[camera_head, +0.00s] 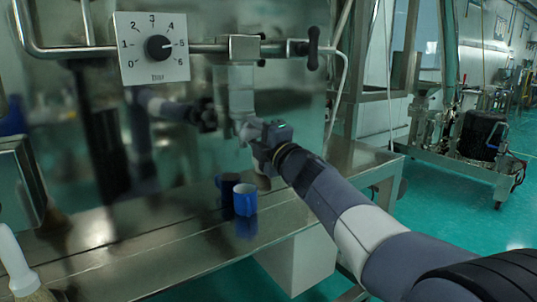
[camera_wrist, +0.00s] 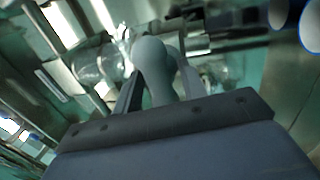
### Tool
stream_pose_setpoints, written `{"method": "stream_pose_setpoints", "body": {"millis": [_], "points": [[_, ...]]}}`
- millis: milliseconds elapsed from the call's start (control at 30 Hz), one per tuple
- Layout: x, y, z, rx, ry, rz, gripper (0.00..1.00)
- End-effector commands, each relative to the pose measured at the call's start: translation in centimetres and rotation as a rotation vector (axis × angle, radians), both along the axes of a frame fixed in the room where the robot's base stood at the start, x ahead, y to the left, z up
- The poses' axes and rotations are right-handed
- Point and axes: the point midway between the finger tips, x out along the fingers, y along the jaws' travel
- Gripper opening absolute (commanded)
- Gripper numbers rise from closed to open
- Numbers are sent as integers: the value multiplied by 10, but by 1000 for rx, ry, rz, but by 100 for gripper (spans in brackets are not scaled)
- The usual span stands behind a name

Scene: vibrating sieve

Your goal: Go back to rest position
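My gripper (camera_head: 248,135) is at the end of my arm, in front of the shiny metal panel, above and behind the blue mug. In the wrist view my gripper (camera_wrist: 160,85) shows a dark finger on the left and a grey part on the right. A grey rounded shape (camera_wrist: 152,65) shows between them. I cannot tell whether it is held or stands behind the fingers. In the head view the fingertips are small and blend with the panel's reflections.
A blue mug (camera_head: 245,199) stands on the steel ledge (camera_head: 185,233), its reflection beside it. A dial (camera_head: 159,47) and a horizontal bar with a black handle (camera_head: 313,47) are above. A brush (camera_head: 17,262) is at lower left. A wheeled machine (camera_head: 470,140) stands right; green floor there is open.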

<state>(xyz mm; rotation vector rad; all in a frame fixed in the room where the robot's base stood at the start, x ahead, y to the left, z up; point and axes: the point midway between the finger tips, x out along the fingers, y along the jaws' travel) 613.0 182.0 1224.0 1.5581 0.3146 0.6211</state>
Motion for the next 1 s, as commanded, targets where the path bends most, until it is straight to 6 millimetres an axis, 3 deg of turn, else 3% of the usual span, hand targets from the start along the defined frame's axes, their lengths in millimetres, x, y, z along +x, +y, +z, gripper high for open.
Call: {"method": "stream_pose_setpoints", "body": {"millis": [467, 667, 1000], "points": [[-4, -3, -1, 3, 1, 0, 40], [-24, -17, -6, 0, -1, -2, 40], [-76, -53, -18, -1, -1, -4, 40]]}}
